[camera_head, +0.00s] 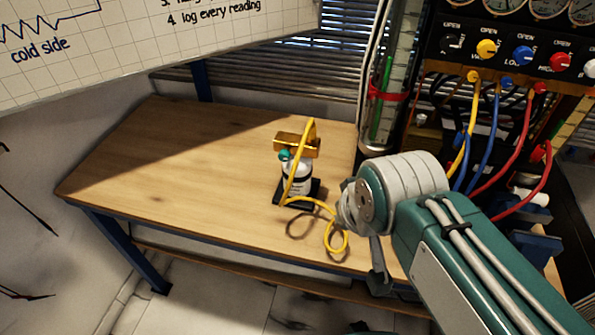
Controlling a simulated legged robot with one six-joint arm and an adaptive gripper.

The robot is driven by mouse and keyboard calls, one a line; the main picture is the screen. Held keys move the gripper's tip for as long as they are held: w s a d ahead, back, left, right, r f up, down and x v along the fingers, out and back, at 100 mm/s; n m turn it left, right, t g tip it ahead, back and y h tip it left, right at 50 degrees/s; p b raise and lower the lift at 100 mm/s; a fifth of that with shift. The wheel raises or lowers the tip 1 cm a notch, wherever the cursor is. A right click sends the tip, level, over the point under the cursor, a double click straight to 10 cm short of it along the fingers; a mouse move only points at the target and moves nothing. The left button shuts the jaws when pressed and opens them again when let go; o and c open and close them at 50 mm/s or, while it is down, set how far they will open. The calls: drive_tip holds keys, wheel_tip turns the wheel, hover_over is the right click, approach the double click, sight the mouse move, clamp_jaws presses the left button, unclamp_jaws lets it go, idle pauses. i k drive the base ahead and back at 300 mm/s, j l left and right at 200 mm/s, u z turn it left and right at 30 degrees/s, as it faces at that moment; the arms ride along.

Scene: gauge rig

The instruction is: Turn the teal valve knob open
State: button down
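The teal valve knob (284,155) is small and round. It sits at the left of a brass block (296,144) on top of a white bottle (297,178) with a dark band. The bottle stands upright on a black base (311,194) on the wooden bench. Which way the knob is turned is too small to tell. My teal and grey arm comes in from the lower right, its joint right of the bottle. A dark part at its end (378,268), perhaps my gripper, hangs near the bench's front edge. Its fingers cannot be made out. Nothing of it touches the knob.
A yellow hose (334,240) loops from the brass block down onto the bench (150,190). A gauge panel (505,45) with coloured knobs and hoses stands at right, beside a clear column (393,85). A whiteboard (120,50) overhangs the upper left. The bench's left half is clear.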

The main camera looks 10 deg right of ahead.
sight(284, 155)
drive_tip(key=j+z, duration=0.15)
drive_tip(key=j, duration=0.4)
drive_tip(key=k+j+z, duration=0.1)
drive_tip(key=j, duration=0.4)
drive_tip(key=k+j+z, duration=0.15)
drive_tip(key=j, duration=0.4)
